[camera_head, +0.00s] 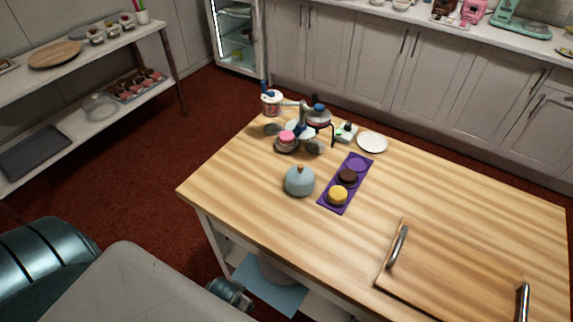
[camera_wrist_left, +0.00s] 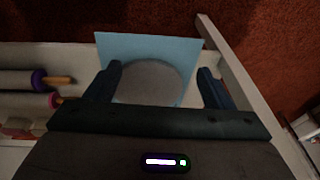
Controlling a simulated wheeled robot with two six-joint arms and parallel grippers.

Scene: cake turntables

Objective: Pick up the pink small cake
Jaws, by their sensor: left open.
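The pink small cake (camera_head: 287,137) sits on one of several small round stands of a turntable (camera_head: 303,131) at the table's back left. A purple tray (camera_head: 334,206) on the table holds a yellow cake (camera_head: 338,195) and a dark brown cake (camera_head: 348,176); its far round spot is empty. My left gripper (camera_wrist_left: 159,67) is open and empty in the left wrist view, above a blue board on the lower shelf, away from the pink cake. The pink cake is not in that view. My right gripper is not in view.
A light blue dome (camera_head: 299,182) stands in front of the turntable. A white plate (camera_head: 373,142) lies behind the tray. A wooden board with metal handles (camera_head: 455,268) lies at front right. The blue board (camera_wrist_left: 117,45) and rolling pins (camera_wrist_left: 22,80) are below.

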